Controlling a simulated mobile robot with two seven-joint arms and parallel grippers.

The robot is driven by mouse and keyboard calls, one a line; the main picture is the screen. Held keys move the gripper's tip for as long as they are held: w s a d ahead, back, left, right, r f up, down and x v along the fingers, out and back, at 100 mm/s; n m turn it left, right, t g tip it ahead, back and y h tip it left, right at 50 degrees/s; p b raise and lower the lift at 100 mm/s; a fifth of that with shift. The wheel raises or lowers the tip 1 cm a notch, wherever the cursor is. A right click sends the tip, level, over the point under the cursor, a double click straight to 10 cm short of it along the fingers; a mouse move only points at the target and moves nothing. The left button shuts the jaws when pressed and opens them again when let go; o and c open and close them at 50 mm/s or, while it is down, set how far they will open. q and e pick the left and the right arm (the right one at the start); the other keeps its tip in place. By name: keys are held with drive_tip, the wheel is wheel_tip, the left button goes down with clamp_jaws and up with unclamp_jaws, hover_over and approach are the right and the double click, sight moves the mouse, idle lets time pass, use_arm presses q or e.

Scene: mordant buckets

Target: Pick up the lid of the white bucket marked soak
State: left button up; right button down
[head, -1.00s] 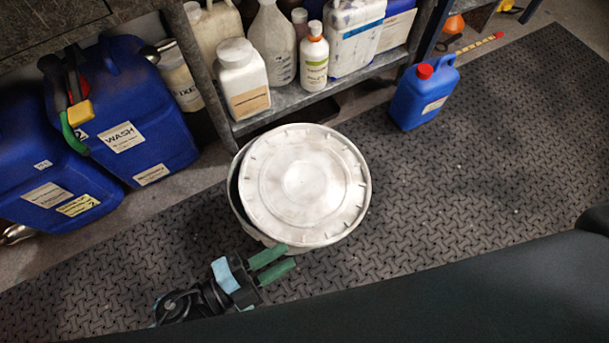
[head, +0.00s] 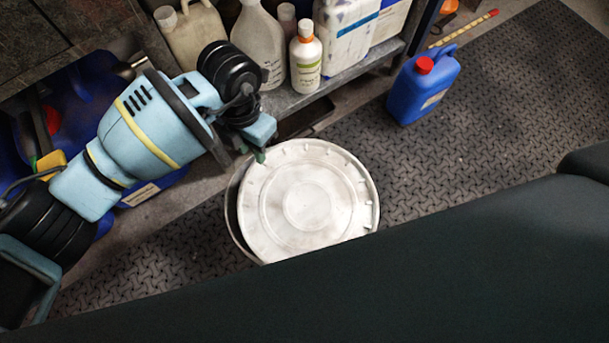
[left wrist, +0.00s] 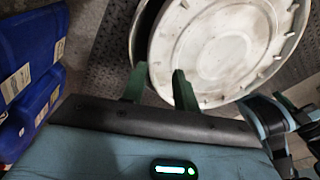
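The white lid (head: 300,205) lies on top of the white bucket (head: 230,222), shifted to the right so a dark gap shows along its left side. No soak marking is visible. My left gripper (head: 260,155) is at the lid's upper left edge in the head view. Contact cannot be told. Part of my right gripper (left wrist: 284,102) shows at the right; its fingers are not clear.
A shelf (head: 285,98) with several bottles stands behind the bucket. Blue containers (left wrist: 28,45) stand to the left, partly behind my arm in the head view. A small blue jug (head: 415,95) with a red cap stands at the right.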

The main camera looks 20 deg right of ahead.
use_arm(q)
drive_tip(key=shift+w+a+f+y+b, duration=0.15)
drive_tip(key=shift+w+a+f+b, duration=0.15)
drive_tip(key=shift+f, duration=0.3)
drive_tip(key=shift+w+a+f+y+b, duration=0.1)
drive_tip(key=shift+w+f+y+b, duration=0.1)
drive_tip(key=shift+f+b, duration=0.3)
drive_tip(key=f, duration=0.1)
drive_tip(key=f+b, duration=0.1)
drive_tip(key=f, duration=0.1)
drive_tip(key=shift+s+f+b, duration=0.25)
drive_tip(key=shift+f+b, duration=0.05)
drive_tip(key=shift+f, duration=0.1)
drive_tip(key=shift+a+f, duration=0.1)
drive_tip(key=shift+f, duration=0.35)
drive_tip(key=shift+t, duration=0.3)
drive_tip(key=shift+r, duration=0.1)
